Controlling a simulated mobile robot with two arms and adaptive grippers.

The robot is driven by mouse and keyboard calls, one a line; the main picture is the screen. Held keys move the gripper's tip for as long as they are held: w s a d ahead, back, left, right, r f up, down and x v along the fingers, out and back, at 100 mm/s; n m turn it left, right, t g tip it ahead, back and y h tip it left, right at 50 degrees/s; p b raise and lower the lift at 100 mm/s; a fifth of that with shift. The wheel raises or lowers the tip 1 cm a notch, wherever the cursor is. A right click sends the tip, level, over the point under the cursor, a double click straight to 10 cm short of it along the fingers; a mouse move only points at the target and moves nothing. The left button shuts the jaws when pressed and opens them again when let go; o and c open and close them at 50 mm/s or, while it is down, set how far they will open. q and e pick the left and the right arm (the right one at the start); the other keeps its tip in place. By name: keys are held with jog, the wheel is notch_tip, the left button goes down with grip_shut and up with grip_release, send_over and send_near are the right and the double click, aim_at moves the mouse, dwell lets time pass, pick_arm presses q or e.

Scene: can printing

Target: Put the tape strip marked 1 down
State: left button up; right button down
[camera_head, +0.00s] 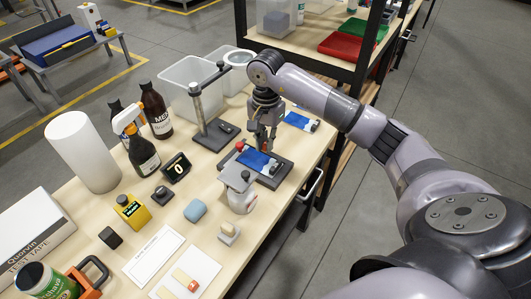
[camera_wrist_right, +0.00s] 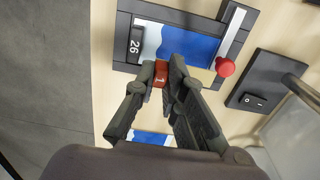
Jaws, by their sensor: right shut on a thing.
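My right gripper (camera_head: 263,150) points down over a dark fixture (camera_head: 282,176) on the bench. In the right wrist view, its fingertips (camera_wrist_right: 160,77) are shut on the red tab marked 1 (camera_wrist_right: 160,71) of the tape strip. The tab is at the edge of the blue printed piece (camera_wrist_right: 190,45) in the fixture, whose tag reads 26 (camera_wrist_right: 135,45). The clear part of the strip is hard to make out. I cannot tell whether it touches the blue surface. My left gripper is not in view.
The fixture has a red knob (camera_wrist_right: 225,67) on its bar. Another blue piece (camera_head: 298,121) lies beyond. A white card with tape strips (camera_head: 172,291) lies near the front.

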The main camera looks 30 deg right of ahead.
aim_at(266, 165)
notch_tip(266, 165, down, 2)
jog(key=shift+s+f, duration=0.1)
jog(key=shift+s, duration=0.05)
notch_tip(266, 165, down, 3)
jog(key=shift+f+p, duration=0.2)
jog(key=shift+p, duration=0.55)
jog(key=shift+f, duration=0.3)
jog(key=shift+f+b, duration=0.2)
jog(key=shift+b, duration=0.1)
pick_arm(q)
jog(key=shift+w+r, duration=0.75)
pick_arm(e)
jog(key=c, duration=1.9)
grip_release()
jog(key=shift+c, duration=0.2)
jog(key=shift+r, duration=0.1)
